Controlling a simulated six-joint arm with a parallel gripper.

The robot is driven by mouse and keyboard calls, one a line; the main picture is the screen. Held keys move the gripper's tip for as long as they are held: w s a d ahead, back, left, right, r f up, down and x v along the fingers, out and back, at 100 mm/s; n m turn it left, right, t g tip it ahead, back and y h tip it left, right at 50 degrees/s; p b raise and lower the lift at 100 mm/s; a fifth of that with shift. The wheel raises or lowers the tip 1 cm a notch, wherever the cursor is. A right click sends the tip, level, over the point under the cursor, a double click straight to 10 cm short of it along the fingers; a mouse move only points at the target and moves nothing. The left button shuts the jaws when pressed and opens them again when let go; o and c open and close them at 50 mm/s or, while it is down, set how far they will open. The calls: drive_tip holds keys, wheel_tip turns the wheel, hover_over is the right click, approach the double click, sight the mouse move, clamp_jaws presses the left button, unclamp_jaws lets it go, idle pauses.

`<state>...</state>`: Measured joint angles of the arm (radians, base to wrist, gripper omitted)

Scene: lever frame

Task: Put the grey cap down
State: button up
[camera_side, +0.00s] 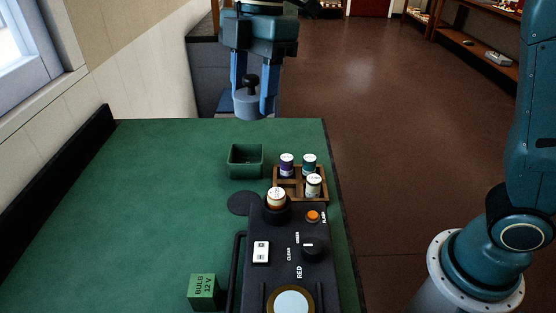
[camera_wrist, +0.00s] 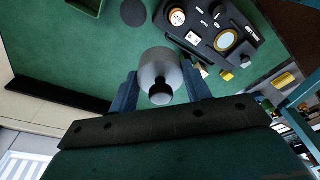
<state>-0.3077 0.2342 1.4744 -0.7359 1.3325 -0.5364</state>
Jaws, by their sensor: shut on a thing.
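The grey cap (camera_side: 248,102) is a short grey cylinder with a black knob on top. My gripper (camera_side: 255,95) is shut on it, with a blue finger on each side. It is held in the air above the far edge of the green table (camera_side: 150,190). In the wrist view the grey cap (camera_wrist: 161,72) shows between the fingers of my gripper (camera_wrist: 160,88), knob toward the camera. Nothing visible touches the cap from below.
A dark round pad (camera_side: 242,203) lies beside a black control box (camera_side: 285,255) with a white-topped jar (camera_side: 276,197) on it. A green open bin (camera_side: 246,161), a wooden rack (camera_side: 300,190) of jars and a green bulb box (camera_side: 204,291) stand nearby. The table's left side is clear.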

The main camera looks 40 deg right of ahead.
hover_over(243, 202)
wheel_tip(243, 202, down, 6)
drive_tip(key=r, duration=0.1)
drive_tip(key=f, duration=1.6)
drive_tip(key=shift+d+f, duration=0.15)
drive_tip(key=shift+d, duration=0.1)
drive_tip(key=shift+f, duration=0.1)
drive_tip(key=shift+s+f, duration=0.1)
drive_tip(key=shift+f, duration=1.9)
drive_tip(key=shift+f, duration=0.2)
drive_tip(key=o, duration=1)
drive_tip(key=shift+c, duration=0.2)
drive_tip(key=shift+r, duration=0.1)
